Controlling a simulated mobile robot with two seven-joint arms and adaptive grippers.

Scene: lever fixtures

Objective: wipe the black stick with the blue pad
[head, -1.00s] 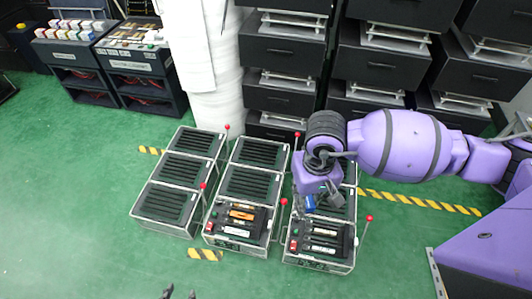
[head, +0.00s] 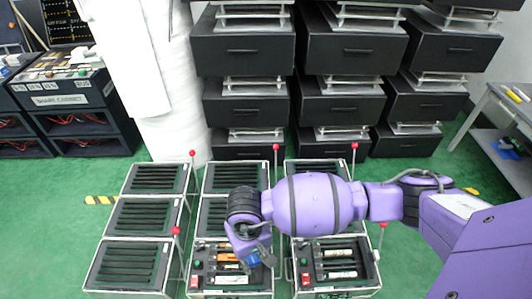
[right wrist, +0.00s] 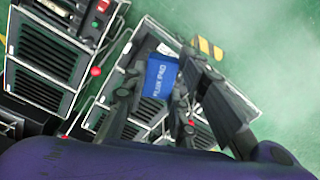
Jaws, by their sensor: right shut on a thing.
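My right gripper (right wrist: 170,100) is shut on the blue pad (right wrist: 163,77), which shows the lettering "FLUX PAD" in the right wrist view. In the head view the right gripper (head: 262,257) is over the front unit of the middle row (head: 197,268), and a small bit of blue shows at its fingers. That unit holds an orange stick (head: 226,257) and a white stick (head: 231,280). I cannot make out the black stick for certain; the arm and gripper hide part of the unit. My left gripper is not in view.
The front unit of the right row (head: 302,282) holds light-coloured sticks. Slotted units of the left row (head: 128,265) stand beside it, with upright red-knobbed levers (head: 175,231) between rows. Black drawer cabinets (head: 243,52) stand behind. Green floor (head: 50,235) is free at left.

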